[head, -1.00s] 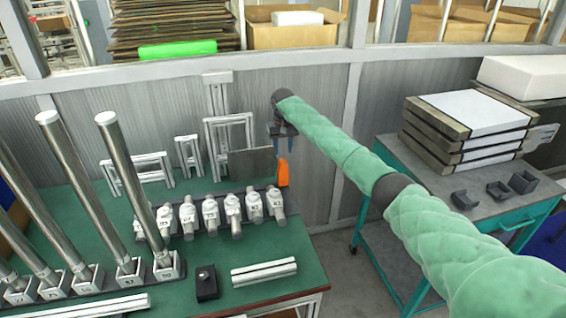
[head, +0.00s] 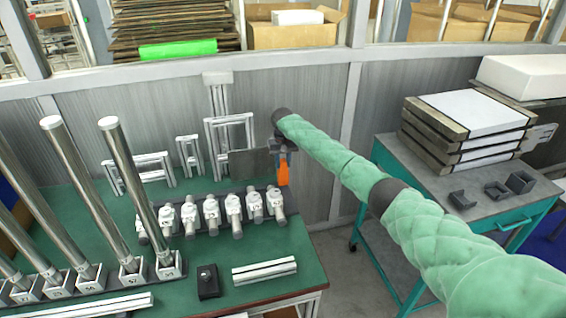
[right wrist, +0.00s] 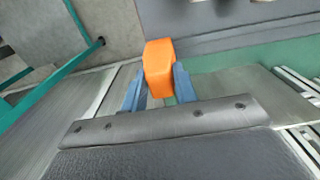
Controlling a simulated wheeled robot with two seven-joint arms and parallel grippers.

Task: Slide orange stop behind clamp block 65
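The orange stop (head: 283,171) is upright at the right end of the dark rail (head: 234,190) on the green bench. My right gripper (head: 284,158) reaches down on it from above. In the right wrist view, the blue fingertips (right wrist: 159,80) lie against both sides of the orange stop (right wrist: 159,66), with no gap that I can see. Several white clamp blocks stand in a row along the rail, each around a short metal rod; the rightmost clamp block (head: 275,200) is nearest the stop. Their numbers are too small to read surely. My left gripper is out of view.
A grey plate (head: 249,163) stands behind the row. Tall steel rods (head: 127,175) rise from numbered bases at left. A black block (head: 208,283) and silver bars (head: 264,271) lie in front. A teal cart (head: 471,213) stands at right, beyond a floor gap.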

